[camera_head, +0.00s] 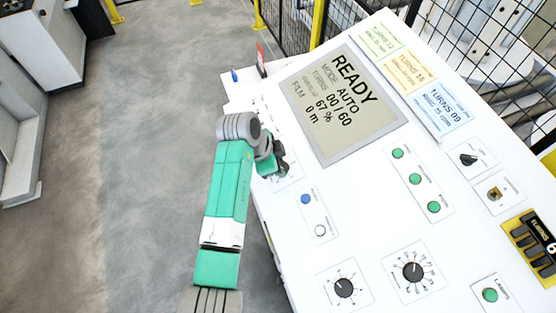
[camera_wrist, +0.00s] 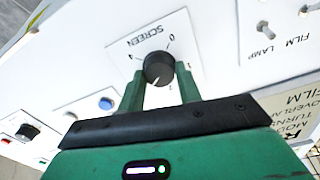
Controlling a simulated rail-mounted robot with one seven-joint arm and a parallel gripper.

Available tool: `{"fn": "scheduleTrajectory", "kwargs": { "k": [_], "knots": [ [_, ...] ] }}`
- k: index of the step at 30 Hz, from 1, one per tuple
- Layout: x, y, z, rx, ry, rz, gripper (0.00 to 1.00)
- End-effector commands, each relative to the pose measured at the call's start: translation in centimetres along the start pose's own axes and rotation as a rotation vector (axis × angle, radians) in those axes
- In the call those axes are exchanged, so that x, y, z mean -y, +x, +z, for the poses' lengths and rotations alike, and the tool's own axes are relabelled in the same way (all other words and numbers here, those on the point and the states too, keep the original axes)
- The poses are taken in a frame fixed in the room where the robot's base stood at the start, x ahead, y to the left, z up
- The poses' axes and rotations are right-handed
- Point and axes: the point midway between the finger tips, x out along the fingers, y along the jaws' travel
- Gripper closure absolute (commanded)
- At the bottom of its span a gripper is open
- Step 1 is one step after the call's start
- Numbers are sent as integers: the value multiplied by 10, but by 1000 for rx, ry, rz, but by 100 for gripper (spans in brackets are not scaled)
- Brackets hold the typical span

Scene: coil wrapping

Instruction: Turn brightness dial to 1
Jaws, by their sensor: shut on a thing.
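The brightness dial (camera_wrist: 158,66) is a round black knob on a white plate labelled SCREEN, in the middle of the wrist view. Scale marks, including a 0, are printed to its right; a small pale mark shows on the knob's lower side, but its exact setting is hard to read. My gripper (camera_wrist: 159,75) has its two green fingers on either side of the knob, shut on it. In the head view my gripper (camera_head: 272,166) is at the panel's left edge and hides the dial.
The display (camera_head: 343,103) reads READY, AUTO, 00/60, 67 %, 0 m. A blue button (camera_head: 305,199) and a white button (camera_head: 320,230) sit below the gripper. Film and lamp toggles (camera_wrist: 263,28) stand near the dial. Two larger knobs (camera_head: 344,288) (camera_head: 413,272) are lower down.

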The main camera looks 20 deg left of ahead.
Motion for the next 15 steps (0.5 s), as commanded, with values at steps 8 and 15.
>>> {"fn": "scheduleTrajectory", "kwargs": {
  "k": [8,15],
  "knots": [
    [0,-3,-1,1,-258,2,89],
    [1,-3,-1,0,-487,1,89]
  ]
}}
